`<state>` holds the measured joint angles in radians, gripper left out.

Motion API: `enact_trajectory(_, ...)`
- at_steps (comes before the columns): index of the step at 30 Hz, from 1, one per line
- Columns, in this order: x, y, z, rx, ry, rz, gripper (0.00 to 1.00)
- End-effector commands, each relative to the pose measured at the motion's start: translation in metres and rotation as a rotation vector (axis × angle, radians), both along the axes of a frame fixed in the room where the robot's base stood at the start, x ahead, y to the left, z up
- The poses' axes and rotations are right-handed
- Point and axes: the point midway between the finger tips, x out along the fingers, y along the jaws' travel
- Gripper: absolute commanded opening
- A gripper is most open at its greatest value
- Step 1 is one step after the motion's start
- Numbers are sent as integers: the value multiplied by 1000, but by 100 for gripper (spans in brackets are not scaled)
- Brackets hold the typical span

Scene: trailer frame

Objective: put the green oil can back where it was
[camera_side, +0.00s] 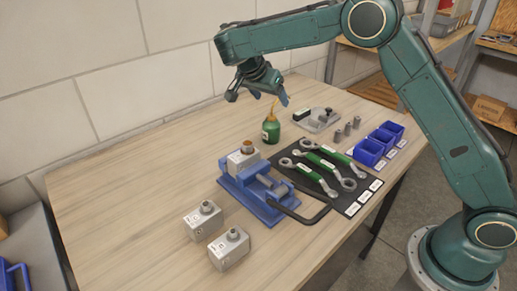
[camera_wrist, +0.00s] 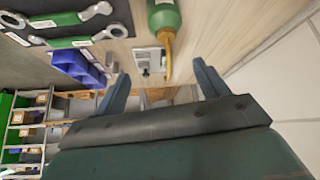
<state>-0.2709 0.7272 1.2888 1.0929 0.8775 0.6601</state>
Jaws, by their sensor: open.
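The green oil can (camera_side: 271,131) stands upright on the wooden table (camera_side: 130,190) near its back edge, with a thin yellow spout pointing up. My gripper (camera_side: 259,97) is open and empty above the can in the side view, its fingers spread near the spout's height. In the wrist view, the can (camera_wrist: 164,16) is at the top edge, partly cut off. Its spout reaches down toward the gap between my fingers (camera_wrist: 164,80). I see no finger closed on the can or spout.
Blue bins (camera_side: 378,144), wrenches on a black mat (camera_side: 335,182) and a blue vise (camera_side: 262,190) lie nearer. Grey boxes (camera_side: 228,248) stand in front. The table's left side is clear.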

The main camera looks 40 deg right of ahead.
Motion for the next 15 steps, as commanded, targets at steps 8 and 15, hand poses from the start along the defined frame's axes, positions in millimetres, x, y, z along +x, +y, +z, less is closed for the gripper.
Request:
enact_trajectory(8, -36, -13, 56, 67, 30, 195, 73)
enact_trajectory(15, -77, -21, 91, 111, 50, 370, 73)
